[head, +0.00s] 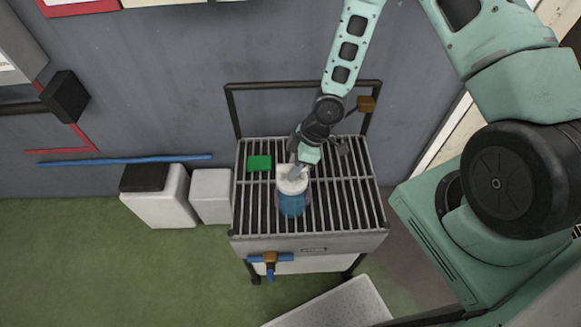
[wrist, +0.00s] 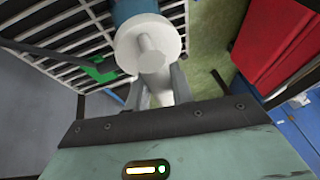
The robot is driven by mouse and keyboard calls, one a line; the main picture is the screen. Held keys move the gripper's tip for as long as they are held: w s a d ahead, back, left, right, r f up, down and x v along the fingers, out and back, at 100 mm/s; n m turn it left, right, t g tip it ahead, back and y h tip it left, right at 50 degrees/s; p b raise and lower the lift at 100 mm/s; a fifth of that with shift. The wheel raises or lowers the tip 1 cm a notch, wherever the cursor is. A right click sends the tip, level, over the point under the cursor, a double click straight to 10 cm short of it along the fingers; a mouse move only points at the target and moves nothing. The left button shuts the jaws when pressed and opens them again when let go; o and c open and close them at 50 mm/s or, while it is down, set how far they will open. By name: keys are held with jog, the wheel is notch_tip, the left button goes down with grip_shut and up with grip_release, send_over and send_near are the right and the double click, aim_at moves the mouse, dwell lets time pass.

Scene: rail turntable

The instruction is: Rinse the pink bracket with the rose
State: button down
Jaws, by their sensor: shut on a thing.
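My gripper (head: 298,165) is shut on the white rose (head: 292,181) above the slatted rack. In the wrist view the rose (wrist: 150,45) shows as a round white head with a stem between my two fingers (wrist: 158,92). A blue form (head: 291,205), which looks like water spray, shows directly below the rose and reaches down to the slats. It also shows past the rose in the wrist view (wrist: 132,10). A faint pinkish edge shows beside the blue form; the pink bracket is otherwise hidden, and I cannot make out its shape.
A green block (head: 259,163) lies on the rack (head: 350,205), left of the rose. A blue and orange valve (head: 270,260) is on the rack's front. White bins (head: 160,200) stand to the left. A frame rail (head: 300,84) rises behind. The right slats look clear.

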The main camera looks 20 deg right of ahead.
jog(key=shift+d, duration=0.1)
dwell(0.3)
jog(key=shift+s+d, duration=0.3)
jog(key=shift+d, duration=0.4)
jog(key=shift+s+d, duration=0.3)
jog(key=shift+d, duration=0.35)
jog(key=shift+a, duration=0.1)
jog(key=shift+w+a, duration=0.3)
jog(key=shift+a, duration=0.4)
jog(key=shift+w+a, duration=0.3)
jog(key=shift+a, duration=0.35)
jog(key=shift+a, duration=0.1)
jog(key=shift+w+a, duration=0.3)
jog(key=shift+a, duration=0.35)
jog(key=shift+w+a, duration=0.3)
jog(key=shift+a, duration=0.3)
jog(key=shift+d, duration=0.15)
